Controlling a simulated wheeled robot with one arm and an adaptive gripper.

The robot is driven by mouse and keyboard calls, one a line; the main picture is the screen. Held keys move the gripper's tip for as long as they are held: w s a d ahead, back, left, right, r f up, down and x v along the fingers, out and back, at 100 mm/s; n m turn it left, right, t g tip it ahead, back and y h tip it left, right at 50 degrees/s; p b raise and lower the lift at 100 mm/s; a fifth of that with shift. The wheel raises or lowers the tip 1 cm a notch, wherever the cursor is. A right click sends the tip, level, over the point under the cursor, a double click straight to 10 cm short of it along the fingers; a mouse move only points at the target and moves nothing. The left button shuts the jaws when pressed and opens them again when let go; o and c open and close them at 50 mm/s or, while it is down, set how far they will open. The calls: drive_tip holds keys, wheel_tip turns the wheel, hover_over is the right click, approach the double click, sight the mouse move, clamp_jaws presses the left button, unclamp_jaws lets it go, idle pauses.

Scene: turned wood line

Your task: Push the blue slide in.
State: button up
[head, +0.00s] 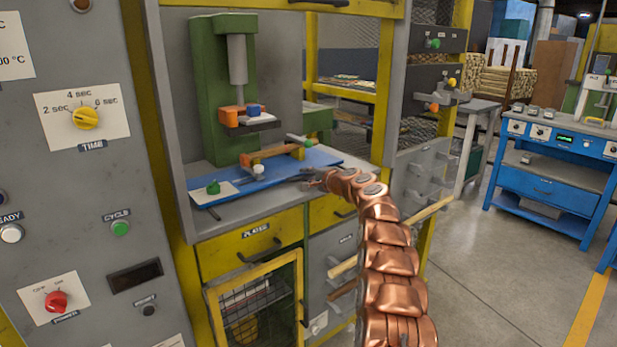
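The blue slide (282,171) is a flat blue plate lying on the grey bench of the green press (208,95). It reaches out from under the press head toward the front edge. A wooden piece with an orange end (270,153) lies on it, and a small white knob (258,169) stands near its front. My gripper (306,174) is at the end of the copper-coloured arm, low beside the front right part of the slide. Its fingers are small and dark here, so I cannot tell whether they touch the slide or are open.
A white plate with a green knob (213,188) sits at the slide's left end. Grey uprights and yellow posts (384,80) frame the press bay. A grey control cabinet (85,200) stands at left. A yellow drawer (250,243) is below. Open floor lies at right.

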drive_tip(key=o, duration=0.4)
drive_tip(key=shift+c, duration=0.2)
drive_tip(key=shift+s, duration=0.1)
drive_tip(key=shift+v, duration=1.2)
drive_tip(key=shift+s+d+r, duration=0.1)
drive_tip(key=shift+s+d, duration=0.2)
drive_tip(key=shift+s, duration=0.1)
drive_tip(key=shift+s+d+r, duration=0.25)
drive_tip(key=shift+s+d, duration=0.05)
drive_tip(key=shift+s, duration=0.15)
drive_tip(key=shift+v, duration=1.6)
drive_tip(key=shift+f, duration=0.15)
